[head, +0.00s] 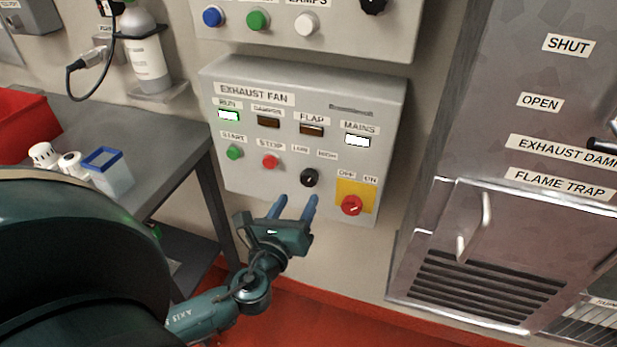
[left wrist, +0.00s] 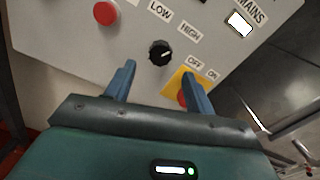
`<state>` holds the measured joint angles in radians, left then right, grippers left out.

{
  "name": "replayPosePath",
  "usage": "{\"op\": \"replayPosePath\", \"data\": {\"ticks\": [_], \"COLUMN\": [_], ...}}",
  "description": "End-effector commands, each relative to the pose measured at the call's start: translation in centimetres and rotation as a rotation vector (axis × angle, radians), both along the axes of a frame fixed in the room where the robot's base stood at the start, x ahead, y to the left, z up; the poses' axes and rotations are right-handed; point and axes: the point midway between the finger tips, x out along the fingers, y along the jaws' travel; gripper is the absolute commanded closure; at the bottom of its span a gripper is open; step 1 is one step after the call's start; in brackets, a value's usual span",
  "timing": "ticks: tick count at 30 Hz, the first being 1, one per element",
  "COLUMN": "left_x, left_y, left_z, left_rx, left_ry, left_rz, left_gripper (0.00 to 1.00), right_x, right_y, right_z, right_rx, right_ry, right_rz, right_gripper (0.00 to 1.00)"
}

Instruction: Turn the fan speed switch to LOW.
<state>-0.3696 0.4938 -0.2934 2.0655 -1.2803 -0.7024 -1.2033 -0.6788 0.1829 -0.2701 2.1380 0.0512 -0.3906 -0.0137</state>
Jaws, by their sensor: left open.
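The fan speed switch (head: 309,177) is a small round black knob on the grey exhaust fan panel (head: 240,180), under the LOW and HIGH labels. In the left wrist view the knob (left wrist: 160,53) has a white pointer mark, which seems to point up and right, toward the HIGH label (left wrist: 190,31) rather than the LOW label (left wrist: 160,10). My left gripper (head: 293,204) is open, its two blue fingers just below the knob in the head view. In the left wrist view the left gripper (left wrist: 158,82) has nothing between its fingers. My right gripper is out of view.
A red rotary mains switch (head: 352,205) on a yellow plate sits right of the knob, close to a finger. A red stop button (head: 270,161) and green start button (head: 233,152) are to the left. A grey bench (head: 165,135) stands at left.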

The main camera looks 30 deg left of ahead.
Motion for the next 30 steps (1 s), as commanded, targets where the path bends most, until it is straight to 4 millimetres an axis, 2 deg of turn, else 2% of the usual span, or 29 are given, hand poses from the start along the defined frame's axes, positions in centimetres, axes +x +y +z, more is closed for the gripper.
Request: {"op": "replayPosePath", "data": {"ticks": [1, 6, 12, 24, 30], "left_x": [1.2, 4.5, 6.9, 7.7, 7.6], "left_y": [0.3, 1.1, 1.6, 1.8, 1.8], "left_z": [0.3, 0.2, 0.1, 0.0, 0.0], "left_rx": [0.001, -0.001, -0.002, -0.003, -0.003], "left_ry": [-0.003, -0.002, 0.0, 0.001, 0.001], "left_rz": [0.001, 0.001, 0.0, 0.0, -0.001], "left_gripper": [0.46, 0.46, 0.46, 0.46, 0.62], "right_x": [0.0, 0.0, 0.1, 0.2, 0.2], "right_y": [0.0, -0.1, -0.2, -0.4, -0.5], "right_z": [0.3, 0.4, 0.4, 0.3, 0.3], "right_rx": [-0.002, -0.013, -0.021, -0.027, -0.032], "right_ry": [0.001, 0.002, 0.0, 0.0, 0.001], "right_rz": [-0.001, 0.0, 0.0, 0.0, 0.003], "right_gripper": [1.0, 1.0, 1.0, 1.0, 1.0]}}
